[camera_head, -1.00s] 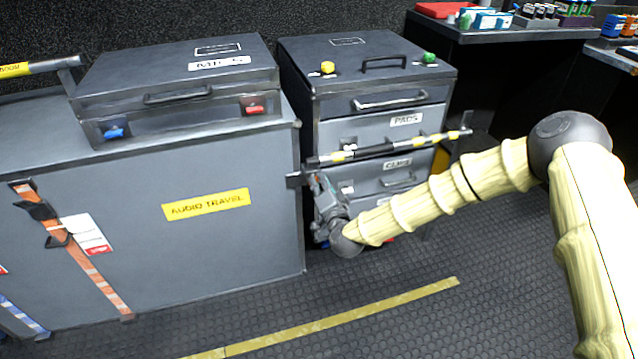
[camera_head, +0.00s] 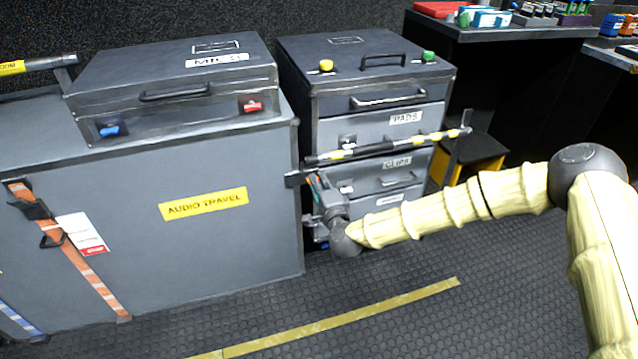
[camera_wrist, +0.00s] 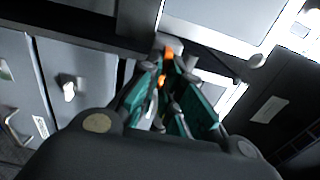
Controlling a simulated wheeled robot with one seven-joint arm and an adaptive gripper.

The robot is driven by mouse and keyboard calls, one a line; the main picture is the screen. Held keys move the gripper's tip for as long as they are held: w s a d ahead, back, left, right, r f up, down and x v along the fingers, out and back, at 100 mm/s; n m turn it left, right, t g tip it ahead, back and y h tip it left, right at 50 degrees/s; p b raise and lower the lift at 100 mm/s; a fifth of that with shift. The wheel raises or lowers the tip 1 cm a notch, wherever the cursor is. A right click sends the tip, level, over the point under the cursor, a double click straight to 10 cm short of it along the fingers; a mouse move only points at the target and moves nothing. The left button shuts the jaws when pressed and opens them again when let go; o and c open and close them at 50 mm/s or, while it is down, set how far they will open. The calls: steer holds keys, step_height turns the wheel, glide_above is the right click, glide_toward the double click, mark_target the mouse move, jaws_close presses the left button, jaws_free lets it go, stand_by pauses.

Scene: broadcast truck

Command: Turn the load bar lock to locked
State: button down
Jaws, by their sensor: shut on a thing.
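The load bar (camera_head: 390,146), dark with yellow and white bands, runs across the front of the drawer case. Its left end meets a dark bracket (camera_head: 296,180) by the grey case's corner. My gripper (camera_head: 314,182) is at this left end, just below the bar. In the wrist view the teal fingers of my gripper (camera_wrist: 168,68) are closed around a small orange part, the load bar lock (camera_wrist: 168,51). The fingers hide much of the lock, and I cannot read its setting.
The drawer case (camera_head: 378,128) has PADS and CLIPS drawers behind the bar. The large AUDIO TRAVEL case (camera_head: 230,245) stands close on the left. A yellow-sided stool (camera_head: 478,165) is to the right. The floor in front is clear.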

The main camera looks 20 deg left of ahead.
steer(key=shift+w+r, duration=0.3)
steer(key=shift+r, duration=0.05)
steer(key=c, duration=1.6)
jaws_free()
steer(key=shift+f, duration=0.15)
steer(key=shift+s+f, duration=0.15)
steer(key=shift+s, duration=0.1)
steer(key=v, duration=1.1)
steer(key=shift+s+d, duration=0.25)
steer(key=shift+d, duration=0.1)
